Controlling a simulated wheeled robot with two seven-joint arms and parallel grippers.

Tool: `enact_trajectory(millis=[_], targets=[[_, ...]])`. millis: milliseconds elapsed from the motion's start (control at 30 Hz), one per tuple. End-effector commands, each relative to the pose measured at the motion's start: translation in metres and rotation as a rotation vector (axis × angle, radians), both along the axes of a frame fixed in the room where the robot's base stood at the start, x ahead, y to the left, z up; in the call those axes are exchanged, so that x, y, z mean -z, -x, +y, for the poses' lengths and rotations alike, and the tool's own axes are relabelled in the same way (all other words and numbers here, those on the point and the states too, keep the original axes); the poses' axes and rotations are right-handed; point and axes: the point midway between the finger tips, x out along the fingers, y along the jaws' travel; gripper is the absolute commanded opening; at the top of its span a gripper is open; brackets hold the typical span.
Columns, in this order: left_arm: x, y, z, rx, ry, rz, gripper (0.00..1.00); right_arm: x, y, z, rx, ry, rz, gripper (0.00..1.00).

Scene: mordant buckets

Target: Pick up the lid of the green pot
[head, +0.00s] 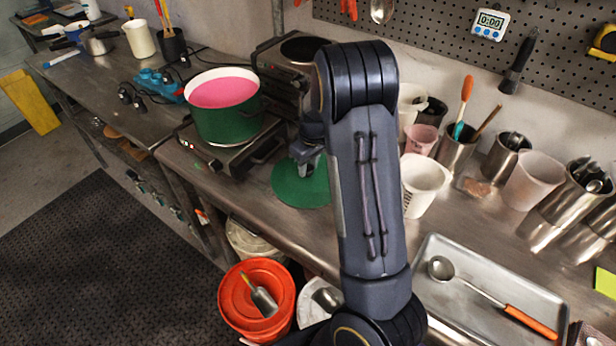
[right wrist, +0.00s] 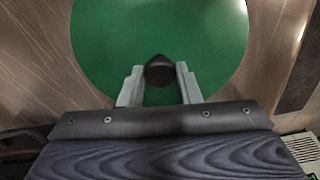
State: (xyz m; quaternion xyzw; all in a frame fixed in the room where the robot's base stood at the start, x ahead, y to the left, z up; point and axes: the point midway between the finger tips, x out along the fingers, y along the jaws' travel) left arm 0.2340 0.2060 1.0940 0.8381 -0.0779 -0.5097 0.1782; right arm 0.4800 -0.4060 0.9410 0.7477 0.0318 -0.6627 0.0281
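The green lid (head: 300,186) lies flat on the steel bench, with my right arm hiding part of it. It also fills the upper middle of the right wrist view (right wrist: 110,45), with its dark round knob (right wrist: 159,70) at the fingertips. My right gripper (head: 306,168) is over the lid, pointing down. In the right wrist view its two fingers (right wrist: 160,72) stand open on either side of the knob, with a narrow gap. The green pot (head: 228,124), uncovered and with pink liquid inside, stands on a hot plate left of the lid. My left gripper is out of view.
The hot plate (head: 222,155) sits at the bench's front edge, with another burner unit (head: 275,75) behind. White cups (head: 421,185) and steel containers stand right of my arm. A metal tray (head: 445,315) holds a ladle. An orange bucket (head: 230,315) is below the bench.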

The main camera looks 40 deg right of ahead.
Motion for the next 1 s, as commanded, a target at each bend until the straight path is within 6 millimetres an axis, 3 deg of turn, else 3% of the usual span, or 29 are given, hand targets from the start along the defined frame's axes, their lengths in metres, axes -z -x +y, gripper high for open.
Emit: enact_trajectory(millis=[33,167,667,833,1000], targets=[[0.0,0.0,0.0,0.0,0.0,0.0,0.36,0.0,0.0,0.0,0.0,0.0,0.0,0.15],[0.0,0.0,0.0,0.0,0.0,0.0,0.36,0.0,0.0,0.0,0.0,0.0,0.0,0.0],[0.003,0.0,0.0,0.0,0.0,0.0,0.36,-0.008,-0.001,0.0,-0.001,0.002,-0.005,0.0],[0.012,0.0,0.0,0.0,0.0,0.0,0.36,-0.03,-0.002,0.0,-0.001,0.0,-0.009,0.0],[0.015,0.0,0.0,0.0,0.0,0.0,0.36,-0.064,0.022,0.012,-0.003,-0.002,-0.011,0.0]])
